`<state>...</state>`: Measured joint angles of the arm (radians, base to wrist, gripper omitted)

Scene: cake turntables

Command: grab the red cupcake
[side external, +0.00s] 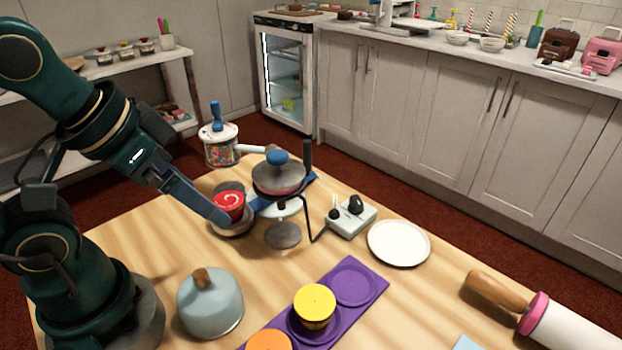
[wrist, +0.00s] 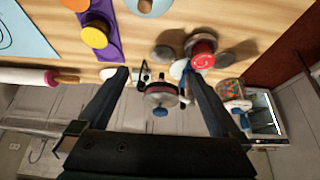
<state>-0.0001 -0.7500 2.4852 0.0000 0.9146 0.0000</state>
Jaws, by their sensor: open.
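A lidded pan-like device (side external: 279,176) stands right of the cupcake. A sprinkle jar (side external: 220,150) is behind. A yellow cupcake (side external: 315,303) sits on a purple tray (side external: 372,285) in front. A grey dome (side external: 210,305), white plate (side external: 398,243) and rolling pin (side external: 500,292) also occupy the table.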

